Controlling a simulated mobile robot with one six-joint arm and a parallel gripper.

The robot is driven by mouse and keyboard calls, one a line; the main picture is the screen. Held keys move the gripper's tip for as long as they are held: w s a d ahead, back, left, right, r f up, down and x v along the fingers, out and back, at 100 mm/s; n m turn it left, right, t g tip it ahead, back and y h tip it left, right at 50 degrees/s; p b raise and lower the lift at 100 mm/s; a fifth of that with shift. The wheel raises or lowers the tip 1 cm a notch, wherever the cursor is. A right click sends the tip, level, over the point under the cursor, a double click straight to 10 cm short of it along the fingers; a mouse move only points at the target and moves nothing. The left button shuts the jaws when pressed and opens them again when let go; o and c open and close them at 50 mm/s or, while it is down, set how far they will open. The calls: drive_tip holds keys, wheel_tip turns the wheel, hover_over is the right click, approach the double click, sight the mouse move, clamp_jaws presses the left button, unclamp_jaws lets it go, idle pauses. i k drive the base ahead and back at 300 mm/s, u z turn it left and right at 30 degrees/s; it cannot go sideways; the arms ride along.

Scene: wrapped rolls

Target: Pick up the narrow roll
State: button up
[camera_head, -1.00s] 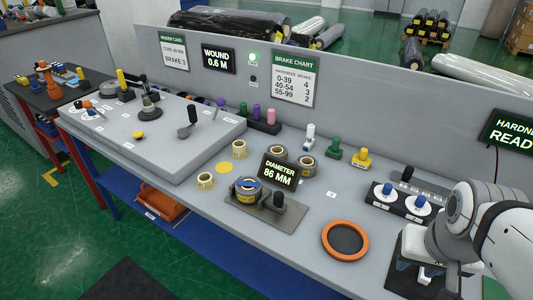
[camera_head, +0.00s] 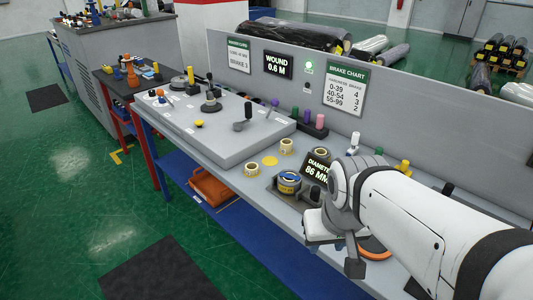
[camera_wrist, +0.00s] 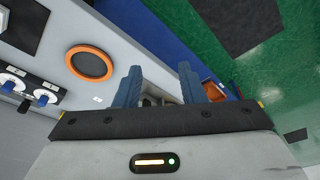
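Several small yellow-and-white wrapped rolls are on the grey bench (camera_head: 222,158). One short roll (camera_head: 251,169) stands at the front, near a yellow disc (camera_head: 270,161). Another roll (camera_head: 287,146) stands behind, and a third (camera_head: 320,154) is partly hidden by the diameter display (camera_head: 317,168). I cannot tell for sure which is the narrow one. My gripper (camera_head: 345,256) is at the bench's front right, away from the rolls. The wrist view shows its blue fingers (camera_wrist: 160,82) apart, with nothing held between them.
An orange-rimmed round dish (camera_head: 374,250) is partly behind my gripper; it also shows in the wrist view (camera_wrist: 91,63). A raised grey panel (camera_head: 215,130) with levers fills the bench's left part. A low back wall (camera_head: 420,120) runs behind. Green floor (camera_head: 110,200) lies in front.

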sight(289, 182)
drive_tip(key=z, duration=0.3)
drive_tip(key=k, duration=1.15)
drive_tip(key=u, duration=0.55)
drive_tip(key=i, duration=2.1)
drive_tip(key=z, duration=0.5)
drive_tip(key=k, duration=0.5)
drive_tip(key=z, duration=0.15)
